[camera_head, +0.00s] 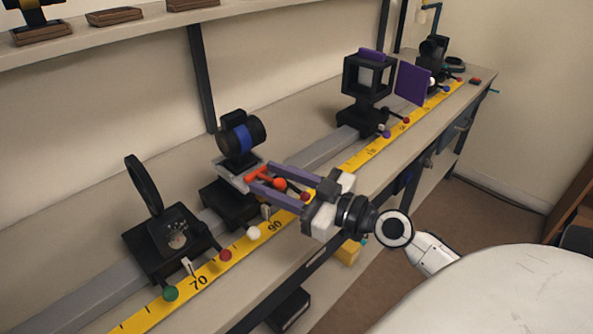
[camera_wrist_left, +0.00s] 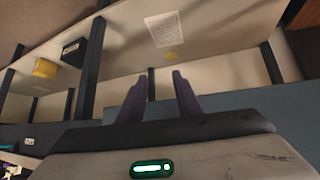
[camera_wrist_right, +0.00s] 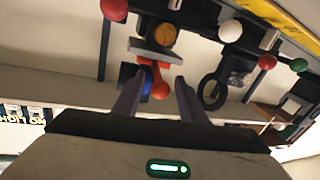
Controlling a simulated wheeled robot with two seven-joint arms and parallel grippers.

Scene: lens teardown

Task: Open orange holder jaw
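The holder (camera_head: 240,167) in the middle of the rail carries a black cylinder with a blue band (camera_head: 241,137). An orange-red handle (camera_head: 257,176) sits on its front side, with an orange-red ball (camera_head: 280,184) closer to my wrist. My right gripper (camera_head: 256,178) is open, its two purple fingers reaching toward the holder on either side of the handle. In the right wrist view the orange-red handle (camera_wrist_right: 148,67) and ball (camera_wrist_right: 160,90) lie between the spread fingers, with gaps visible. My left gripper (camera_wrist_left: 156,88) is open and empty, and is not in the head view.
A lens holder (camera_head: 165,243) stands left on the rail, with green, red and white knobs nearby. A purple-plated holder (camera_head: 370,80) stands farther right. A yellow scale (camera_head: 340,169) runs along the bench front. Yellow (camera_head: 348,252) and black (camera_head: 290,310) boxes sit below.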

